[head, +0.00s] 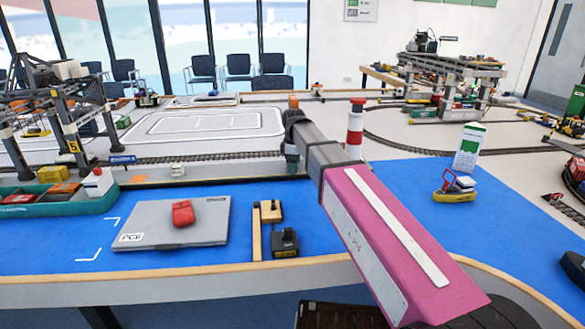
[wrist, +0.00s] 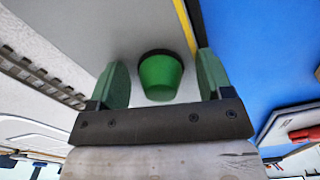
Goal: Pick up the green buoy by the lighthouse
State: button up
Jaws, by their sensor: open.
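The green buoy (wrist: 160,78), a small green tapered shape with a dark end, shows in the wrist view between the two fingers of my gripper (wrist: 161,65). The fingers are apart, with a visible gap on each side of it. In the head view my gripper (head: 291,160) is low over the strip between the blue area and the track, and I cannot make out the buoy there. The red-and-white lighthouse (head: 355,135) stands just right of my gripper, partly hidden behind my arm.
A grey case (head: 145,228) with a red piece (head: 183,213) on it lies on the blue area. A black-and-yellow model (head: 285,243) stands right of it. A yellow boat (head: 455,190) sits at right. A rail track (head: 215,155) runs behind; gantry cranes stand at left and back right.

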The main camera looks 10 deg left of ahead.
jog(key=c, duration=1)
jog(key=shift+r, duration=0.2)
